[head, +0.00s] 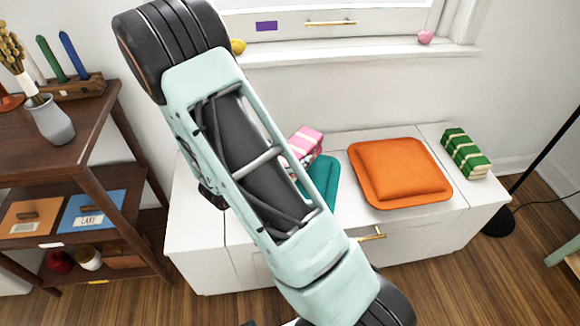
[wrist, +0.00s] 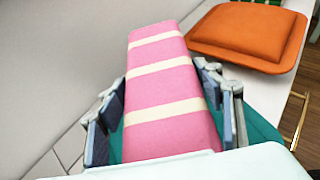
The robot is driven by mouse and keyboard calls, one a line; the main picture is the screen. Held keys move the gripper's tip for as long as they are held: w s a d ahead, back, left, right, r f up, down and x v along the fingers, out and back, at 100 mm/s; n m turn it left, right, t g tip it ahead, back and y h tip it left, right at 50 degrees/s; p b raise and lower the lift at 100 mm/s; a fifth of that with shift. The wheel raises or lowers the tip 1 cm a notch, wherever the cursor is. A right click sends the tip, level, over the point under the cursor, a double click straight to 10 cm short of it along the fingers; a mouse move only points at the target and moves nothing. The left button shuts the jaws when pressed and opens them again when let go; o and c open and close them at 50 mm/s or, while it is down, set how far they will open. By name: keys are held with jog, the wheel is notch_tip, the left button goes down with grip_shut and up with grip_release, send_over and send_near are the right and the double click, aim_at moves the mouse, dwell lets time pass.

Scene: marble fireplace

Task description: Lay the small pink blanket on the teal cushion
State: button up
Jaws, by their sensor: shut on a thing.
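The small pink blanket, a folded bundle with cream stripes, shows between my gripper's fingers in the wrist view (wrist: 160,88) and partly behind my arm in the head view (head: 306,139). My gripper (wrist: 168,112) is shut on it, with a finger on each side. The teal cushion (head: 325,176) lies on the white bench, largely hidden behind my arm. Its teal edge also shows below and right of the blanket in the wrist view (wrist: 261,132). The blanket is over or beside the cushion; I cannot tell whether they touch.
An orange cushion (head: 400,172) lies on the white bench (head: 343,213), right of the teal one. A green striped folded blanket (head: 464,153) is at the bench's right end. A dark wooden shelf (head: 75,150) with a vase (head: 50,121) stands left. The windowsill (head: 350,53) is behind.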

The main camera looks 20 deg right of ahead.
jog(key=shift+w+d+f, duration=0.1)
jog(key=shift+w+f, duration=0.35)
jog(key=shift+f, duration=0.1)
jog(key=shift+w+f+b, duration=0.2)
jog(key=shift+f+b, duration=0.2)
jog(key=shift+f, duration=0.55)
jog(key=shift+w+f+b, duration=0.15)
jog(key=shift+f+b, duration=0.2)
jog(key=shift+f, duration=0.6)
jog(key=shift+f, duration=0.15)
jog(key=o, duration=1.3)
jog(key=shift+r, duration=0.25)
jog(key=p+v, duration=0.3)
jog(key=v, duration=0.9)
jog(key=shift+f, duration=0.1)
